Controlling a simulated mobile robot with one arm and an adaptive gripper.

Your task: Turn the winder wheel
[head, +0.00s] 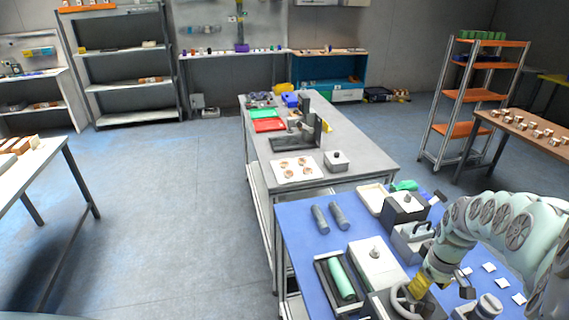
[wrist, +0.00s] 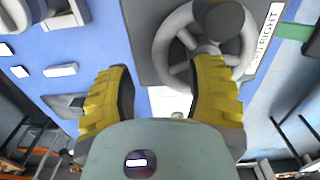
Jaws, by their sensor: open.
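The winder wheel (head: 397,302) is a grey spoked wheel at the bottom of the head view, on a device on the blue-topped table. In the wrist view the wheel (wrist: 161,48) is at the top centre, with a dark round knob (wrist: 222,20) on its right side. My gripper (wrist: 164,72) is open, with its two yellow fingers spread apart. The right finger overlaps the lower right of the wheel, below the knob; I cannot tell whether it touches. The left finger is left of the wheel over the blue surface. My gripper also shows beside the wheel in the head view (head: 416,285).
A tray with a green roll (head: 341,279) and a white box with a knob (head: 375,262) stand left of the wheel. A grey toolbox (head: 411,240) stands behind. Several white cards (head: 489,267) lie to the right. Two dark cylinders (head: 329,217) lie further back.

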